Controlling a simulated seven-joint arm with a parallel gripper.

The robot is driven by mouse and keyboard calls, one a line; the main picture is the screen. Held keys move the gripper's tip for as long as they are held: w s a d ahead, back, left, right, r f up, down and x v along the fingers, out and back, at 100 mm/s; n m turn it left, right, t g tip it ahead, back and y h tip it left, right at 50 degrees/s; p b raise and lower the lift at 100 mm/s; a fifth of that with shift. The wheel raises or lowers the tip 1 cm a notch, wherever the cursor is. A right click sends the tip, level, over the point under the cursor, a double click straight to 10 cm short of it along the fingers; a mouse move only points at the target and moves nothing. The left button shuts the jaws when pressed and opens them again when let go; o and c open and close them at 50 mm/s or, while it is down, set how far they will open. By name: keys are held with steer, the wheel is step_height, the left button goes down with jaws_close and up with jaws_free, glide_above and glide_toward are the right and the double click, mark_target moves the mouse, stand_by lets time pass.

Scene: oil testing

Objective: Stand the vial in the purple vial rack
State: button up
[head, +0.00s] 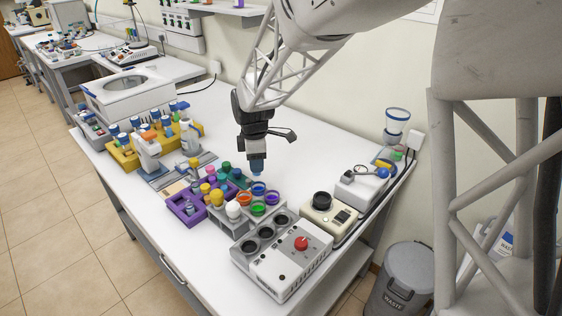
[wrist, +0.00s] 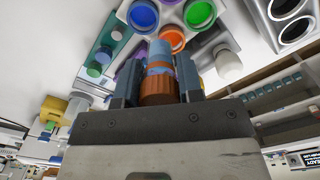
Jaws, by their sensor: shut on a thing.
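My gripper (head: 257,163) hangs above the bench, behind the group of coloured caps. In the head view only a small blue part of the vial (head: 257,170) shows below the fingers. The purple vial rack (head: 183,211) lies on the bench to the lower left of my gripper, apart from the held vial. Other vials stand at it, and their caps hide part of it.
A grey rack with blue, orange, green and purple caps (head: 258,188) stands just below my gripper. A white device with a red knob (head: 300,244) and a beige device (head: 328,220) are to the right. A yellow rack (head: 125,158) is at left. The bench behind my gripper is clear.

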steer(key=a+f+n, duration=0.1)
steer(key=a, duration=1.1)
steer(key=a+f+n, duration=0.2)
steer(key=a, duration=1.1)
steer(key=shift+s+f, duration=0.3)
steer(key=shift+f, duration=0.3)
steer(key=shift+f, duration=1.6)
steer(key=shift+f, duration=1.8)
stand_by(0.5)
stand_by(0.5)
steer(key=o, duration=1)
